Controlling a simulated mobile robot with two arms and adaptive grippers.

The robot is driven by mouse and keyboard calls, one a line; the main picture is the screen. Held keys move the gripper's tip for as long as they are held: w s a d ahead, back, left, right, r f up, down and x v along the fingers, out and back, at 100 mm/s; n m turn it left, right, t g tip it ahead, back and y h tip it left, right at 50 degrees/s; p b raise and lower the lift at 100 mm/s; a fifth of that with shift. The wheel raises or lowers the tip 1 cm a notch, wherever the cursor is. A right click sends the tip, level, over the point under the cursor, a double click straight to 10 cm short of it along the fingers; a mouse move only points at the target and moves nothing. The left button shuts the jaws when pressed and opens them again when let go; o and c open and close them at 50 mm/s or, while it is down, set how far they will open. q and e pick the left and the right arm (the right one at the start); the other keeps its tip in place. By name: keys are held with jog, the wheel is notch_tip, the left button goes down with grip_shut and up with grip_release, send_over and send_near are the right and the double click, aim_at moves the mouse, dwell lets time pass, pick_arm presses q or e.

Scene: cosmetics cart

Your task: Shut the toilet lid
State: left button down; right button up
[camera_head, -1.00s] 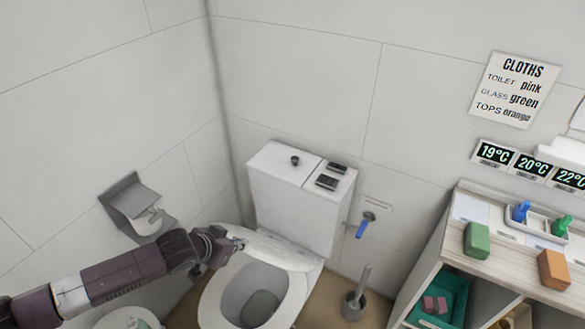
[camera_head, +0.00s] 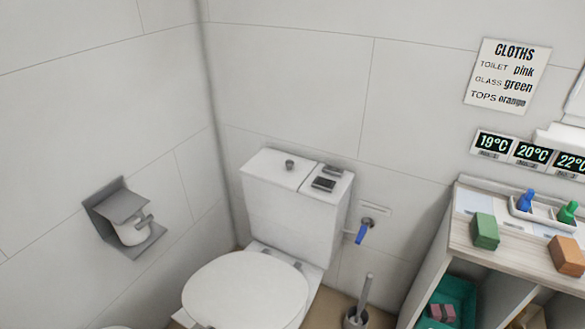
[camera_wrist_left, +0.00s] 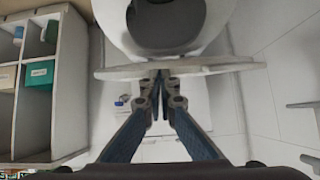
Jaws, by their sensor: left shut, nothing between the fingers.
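In the head view the white toilet lid (camera_head: 245,292) lies as a flat oval over the bowl, below the cistern (camera_head: 290,205). The bowl opening is hidden there. The left wrist view looks different: the toilet bowl (camera_wrist_left: 170,20) shows a dark opening at the top, and a thin pale edge, seemingly the lid (camera_wrist_left: 115,73), crosses in front of it. My left gripper (camera_wrist_left: 161,76) is shut and empty, its fingertips at that edge; I cannot tell whether they touch it. Neither gripper shows in the head view.
A grey paper holder (camera_head: 125,217) is on the left wall. A blue-handled valve (camera_head: 362,233) and a toilet brush (camera_head: 361,305) are right of the toilet. A shelf unit (camera_head: 462,235) with sponges and bottles stands at the right.

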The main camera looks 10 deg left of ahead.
pick_arm(q)
notch_tip(320, 180, down, 8)
jog(key=s+b, duration=0.2)
jog(key=shift+s+a+r+b, duration=0.2)
jog(key=shift+s+a+b, duration=0.15)
jog(key=shift+a, duration=0.1)
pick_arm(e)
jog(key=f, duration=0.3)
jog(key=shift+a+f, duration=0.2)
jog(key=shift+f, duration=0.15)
pick_arm(q)
jog(key=shift+w, duration=0.1)
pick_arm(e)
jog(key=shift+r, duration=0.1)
pick_arm(q)
jog(key=s+a+r+p, duration=0.1)
jog(key=s, duration=0.4)
jog(key=s+a+r+p, duration=0.1)
jog(key=s+a+p, duration=0.1)
jog(key=s, duration=0.3)
jog(key=shift+s+a+r, duration=0.25)
jog(key=shift+s+r, duration=0.15)
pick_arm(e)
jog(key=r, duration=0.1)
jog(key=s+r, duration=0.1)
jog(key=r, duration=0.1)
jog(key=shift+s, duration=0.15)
